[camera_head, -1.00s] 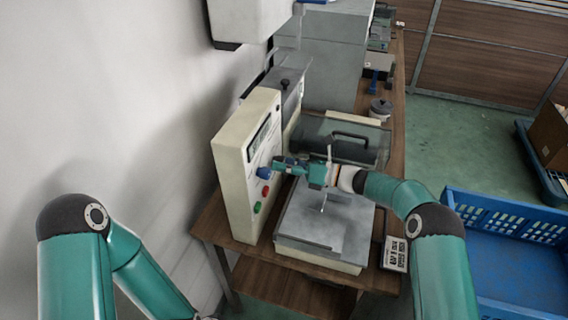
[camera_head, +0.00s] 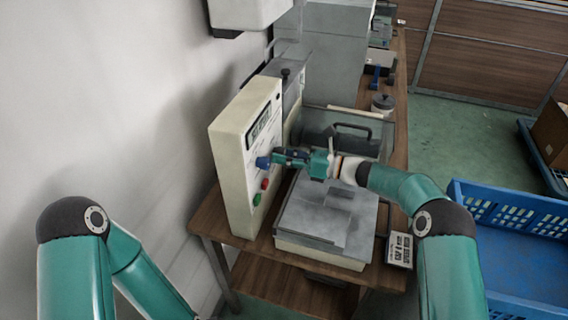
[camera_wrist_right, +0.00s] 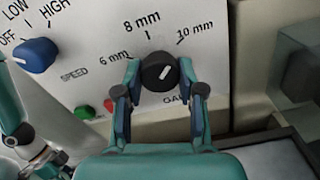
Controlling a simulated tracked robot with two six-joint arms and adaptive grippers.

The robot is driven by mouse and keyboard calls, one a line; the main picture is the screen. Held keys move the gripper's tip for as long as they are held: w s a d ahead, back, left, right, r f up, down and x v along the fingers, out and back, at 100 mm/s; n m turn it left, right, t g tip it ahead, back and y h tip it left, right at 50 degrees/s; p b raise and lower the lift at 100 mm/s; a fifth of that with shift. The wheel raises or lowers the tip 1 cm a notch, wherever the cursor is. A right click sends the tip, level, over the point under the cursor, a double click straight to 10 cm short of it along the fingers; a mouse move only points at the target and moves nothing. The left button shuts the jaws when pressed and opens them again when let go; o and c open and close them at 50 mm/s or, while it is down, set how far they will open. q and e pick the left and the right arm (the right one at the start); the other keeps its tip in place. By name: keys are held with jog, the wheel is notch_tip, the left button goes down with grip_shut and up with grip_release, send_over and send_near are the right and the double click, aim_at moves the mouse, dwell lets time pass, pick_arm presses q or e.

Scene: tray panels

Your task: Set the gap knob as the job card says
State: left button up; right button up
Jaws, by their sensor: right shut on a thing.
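The black gap knob (camera_wrist_right: 160,73) is on the cream control panel (camera_head: 238,165). In the right wrist view its white mark slants up and to the right, towards the 10 mm side of the scale. My right gripper (camera_wrist_right: 158,80) is shut on the knob, one finger on each side. In the head view, my right gripper (camera_head: 277,156) reaches the panel from the right and hides the knob. The job card (camera_head: 400,250) lies at the table's front right corner; its print is too small to read surely. My left gripper is out of view.
A blue speed knob (camera_wrist_right: 36,55), a green button (camera_wrist_right: 85,112) and a red button (camera_wrist_right: 109,105) are on the same panel, close by. A grey plate (camera_head: 320,220) lies below my right arm. A blue crate (camera_head: 510,205) stands right of the table.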

jog(key=shift+w+f+n+b, duration=0.1)
jog(key=shift+n+b, duration=4.6)
jog(key=shift+b, duration=1.15)
jog(key=o, duration=1.1)
jog(key=shift+d, duration=0.1)
jog(key=v, duration=1.2)
